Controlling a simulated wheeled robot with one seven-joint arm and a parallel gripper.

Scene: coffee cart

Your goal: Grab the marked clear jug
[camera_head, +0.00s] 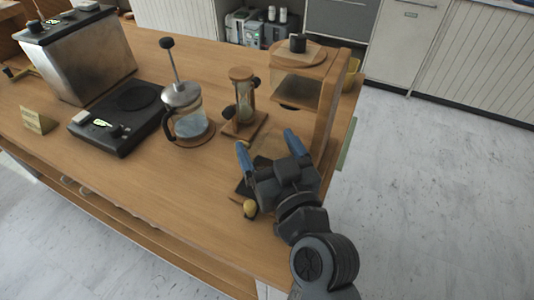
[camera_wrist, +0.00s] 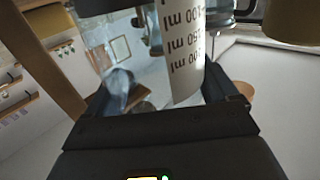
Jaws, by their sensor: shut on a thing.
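The clear jug (camera_wrist: 122,48) fills the middle of the wrist view, with a pale strip (camera_wrist: 187,55) of dark ml marks on its wall. My gripper (camera_wrist: 165,88) is shut on the jug, with its dark fingers on either side of it. In the head view my gripper (camera_head: 268,150) is at the right end of the wooden counter, in front of the wooden dripper stand. The jug is hard to make out there; my gripper and the stand hide most of it.
The dripper stand (camera_head: 331,115) rises close behind my gripper. A black scale (camera_head: 118,122) and a metal machine (camera_head: 80,60) are farther left. The counter's front left (camera_head: 150,185) is clear.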

